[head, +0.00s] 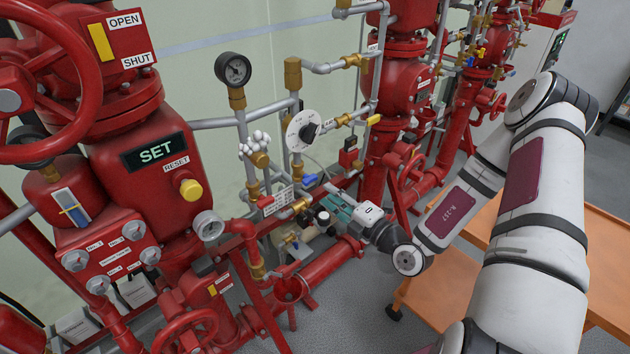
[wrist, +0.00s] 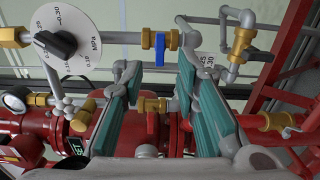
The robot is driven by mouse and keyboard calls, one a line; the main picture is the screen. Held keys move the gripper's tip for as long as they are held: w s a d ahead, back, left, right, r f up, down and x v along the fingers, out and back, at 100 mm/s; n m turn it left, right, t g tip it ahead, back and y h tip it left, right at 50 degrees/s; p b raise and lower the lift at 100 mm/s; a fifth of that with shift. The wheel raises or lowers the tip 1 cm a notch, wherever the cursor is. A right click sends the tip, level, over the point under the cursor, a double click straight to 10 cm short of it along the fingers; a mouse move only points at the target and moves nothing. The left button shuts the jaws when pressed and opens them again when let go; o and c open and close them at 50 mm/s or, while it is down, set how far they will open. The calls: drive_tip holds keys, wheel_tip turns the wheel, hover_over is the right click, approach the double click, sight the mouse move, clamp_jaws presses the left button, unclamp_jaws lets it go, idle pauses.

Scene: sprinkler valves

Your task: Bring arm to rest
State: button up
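My arm comes in from the right in the head view, bent at the elbow, and reaches left and down toward the red and brass pipework. My gripper (head: 337,208) is at its end, close in front of the small pipes, with teal finger pads. In the wrist view my gripper (wrist: 155,85) has its two teal-padded fingers apart with a gap between them. Brass fittings and red pipe show through the gap, seemingly beyond the fingers. I see nothing held. Whether a finger touches any pipe I cannot tell.
A white dial with a black knob (head: 308,131) and a pressure gauge (head: 233,69) stand near the gripper. A red SET valve body (head: 157,150) and handwheel (head: 30,90) are at left. An orange cart (head: 480,250) is under my arm. Grey floor (head: 355,310) is open in front.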

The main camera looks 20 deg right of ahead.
drive_tip(key=shift+s, duration=0.2)
idle(0.3)
drive_tip(key=s+a+r+n+g+y, duration=0.4)
drive_tip(key=a+r+n+g, duration=0.25)
drive_tip(key=n, duration=0.45)
drive_tip(key=s+a+r+n+g+y, duration=0.45)
drive_tip(key=a+r+n, duration=0.25)
drive_tip(key=n, duration=0.3)
drive_tip(key=s+a+r+n+g+h, duration=0.1)
drive_tip(key=s+r+n+g+h, duration=0.15)
drive_tip(key=s+n, duration=0.3)
drive_tip(key=s+a+r+n+g+h, duration=0.1)
drive_tip(key=s+n+g+h, duration=0.3)
drive_tip(key=n, duration=0.3)
drive_tip(key=s+d+r+n+t+h, duration=0.6)
drive_tip(key=s+d+r+n+h, duration=0.2)
drive_tip(key=n, duration=0.7)
wheel_tip(320, 180, up, 3)
drive_tip(key=d, duration=0.2)
drive_tip(key=shift+d+h, duration=0.3)
drive_tip(key=shift+h, duration=0.1)
